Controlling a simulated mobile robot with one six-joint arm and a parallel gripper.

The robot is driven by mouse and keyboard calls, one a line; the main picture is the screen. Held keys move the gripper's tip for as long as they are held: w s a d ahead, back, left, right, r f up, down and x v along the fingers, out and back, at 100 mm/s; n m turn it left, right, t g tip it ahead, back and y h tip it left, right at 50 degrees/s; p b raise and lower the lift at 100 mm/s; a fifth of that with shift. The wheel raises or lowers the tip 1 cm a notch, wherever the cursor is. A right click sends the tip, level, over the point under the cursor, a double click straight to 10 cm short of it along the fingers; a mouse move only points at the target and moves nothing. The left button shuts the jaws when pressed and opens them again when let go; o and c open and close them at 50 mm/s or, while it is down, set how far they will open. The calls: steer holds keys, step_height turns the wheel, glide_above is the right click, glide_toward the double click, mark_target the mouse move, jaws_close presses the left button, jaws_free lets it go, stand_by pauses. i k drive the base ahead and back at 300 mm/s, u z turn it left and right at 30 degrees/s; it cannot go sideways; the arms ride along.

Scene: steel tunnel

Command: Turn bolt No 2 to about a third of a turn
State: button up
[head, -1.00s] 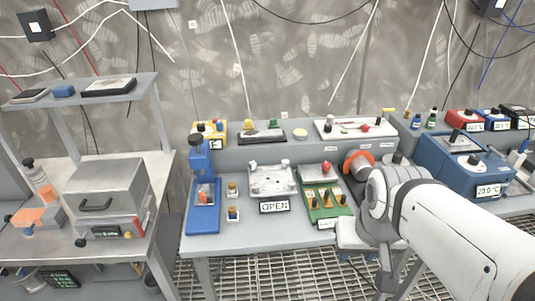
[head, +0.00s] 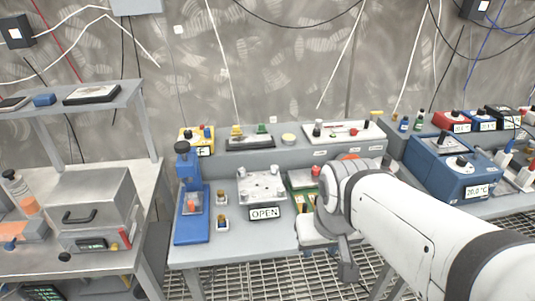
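A silver metal plate (head: 262,186) with small upright posts or bolts near its corners sits on the grey bench, behind a small sign reading OPEN (head: 265,213). I cannot read any bolt number, so I cannot tell which one is No 2. A green board (head: 302,180) stands just right of the plate, mostly hidden behind my white arm. My gripper (head: 347,268) shows only as a dark grey part hanging below the arm's end, in front of the bench and right of the plate. Its fingers cannot be made out, and no held object is visible.
A blue press-like stand (head: 190,200) is left of the plate, with two small blocks between them. A raised ledge behind holds a yellow box (head: 197,138) and a white panel (head: 345,132). Blue instruments (head: 455,165) stand at right. The floor in front is open grating.

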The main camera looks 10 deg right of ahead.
mark_target(281, 189)
steer(key=i, duration=0.9)
